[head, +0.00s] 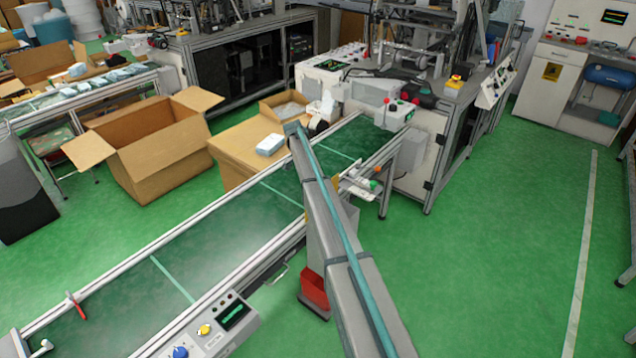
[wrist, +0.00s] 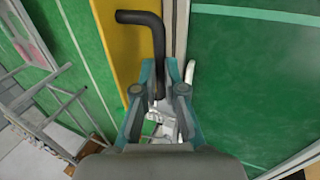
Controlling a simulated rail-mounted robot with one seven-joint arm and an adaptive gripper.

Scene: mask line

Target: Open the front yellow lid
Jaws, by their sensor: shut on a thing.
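The yellow lid (wrist: 112,35) shows in the wrist view as a tall narrow yellow panel left of the middle. A black bent handle (wrist: 148,18) lies over its right side, and its shaft runs down between my fingers. My gripper (wrist: 160,78) is shut on this handle, with one teal-grey finger on each side. The fingers hide the lower part of the handle and some of the lid.
The green conveyor belt (head: 155,290) with metal rails runs diagonally in the head view. A control box (head: 215,326) is on its front side. A red bin (head: 314,288) stands close to my arm. Open green floor (head: 500,235) lies to the right.

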